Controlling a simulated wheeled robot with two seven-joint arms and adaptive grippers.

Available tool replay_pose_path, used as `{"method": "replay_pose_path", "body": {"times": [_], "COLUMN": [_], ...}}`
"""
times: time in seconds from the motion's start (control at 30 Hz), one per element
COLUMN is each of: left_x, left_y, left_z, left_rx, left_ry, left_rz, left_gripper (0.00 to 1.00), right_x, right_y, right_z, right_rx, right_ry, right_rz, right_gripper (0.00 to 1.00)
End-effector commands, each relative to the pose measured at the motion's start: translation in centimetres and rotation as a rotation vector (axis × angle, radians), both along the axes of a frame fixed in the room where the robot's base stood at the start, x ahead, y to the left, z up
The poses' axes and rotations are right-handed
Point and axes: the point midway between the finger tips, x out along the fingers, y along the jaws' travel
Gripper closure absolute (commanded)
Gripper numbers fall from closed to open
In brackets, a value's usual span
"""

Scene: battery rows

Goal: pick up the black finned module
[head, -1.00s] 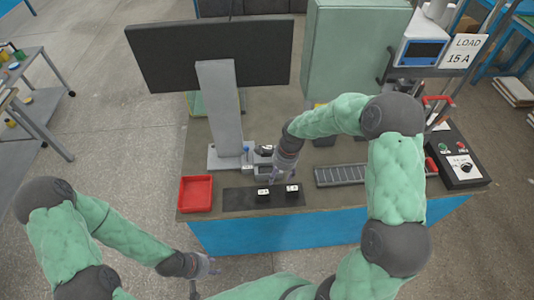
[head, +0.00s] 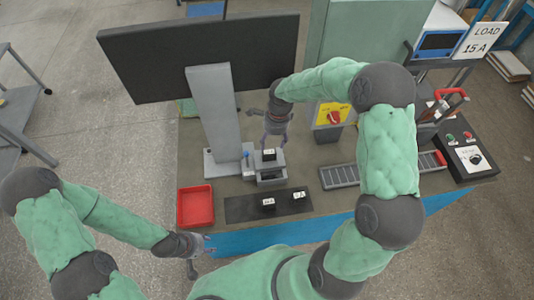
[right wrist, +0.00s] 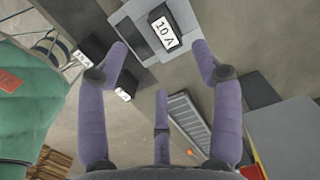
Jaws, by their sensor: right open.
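A black module (head: 268,155) with a white label sits in a grey fixture (head: 271,180) on the bench. Two more black modules, one at the left (head: 268,204) and one at the right (head: 299,197), stand on a dark mat. I cannot make out fins on any of them.
A red tray (head: 195,226) lies at the bench's left. A monitor (head: 200,60) on a grey stand (head: 215,110) rises close left of my right gripper. A grey slotted strip (head: 340,176), a yellow switch box (head: 329,113) and a control box (head: 472,158) stand to the right.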

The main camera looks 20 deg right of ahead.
Motion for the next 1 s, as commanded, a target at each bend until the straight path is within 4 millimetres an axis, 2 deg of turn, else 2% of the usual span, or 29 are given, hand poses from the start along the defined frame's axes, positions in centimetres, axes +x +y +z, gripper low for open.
{"method": "replay_pose_path", "body": {"times": [0.2, 0.47, 0.73, 0.83, 1.0], "left_x": [-0.1, 0.0, 0.0, 0.0, 0.0], "left_y": [0.0, 0.0, 0.0, 0.0, 0.0], "left_z": [-0.7, -1.0, -1.9, -2.0, -1.9], "left_rx": [0.0, 0.0, 0.0, 0.0, 0.0], "left_ry": [0.001, 0.001, 0.001, 0.001, 0.001], "left_rz": [0.0, 0.0, 0.0, 0.0, 0.0], "left_gripper": [0.6, 0.6, 0.6, 0.6, 0.6], "right_x": [0.1, 0.2, 0.4, 0.4, 0.5], "right_y": [0.4, 0.5, 0.7, 0.8, 0.8], "right_z": [-3.5, -5.2, -8.8, -9.5, -9.5], "right_rx": [0.002, 0.0, 0.001, 0.001, 0.001], "right_ry": [0.003, 0.001, 0.002, 0.0, -0.001], "right_rz": [0.0, 0.001, -0.001, 0.0, 0.0], "right_gripper": [0.34, 0.34, 0.34, 0.34, 0.34]}}
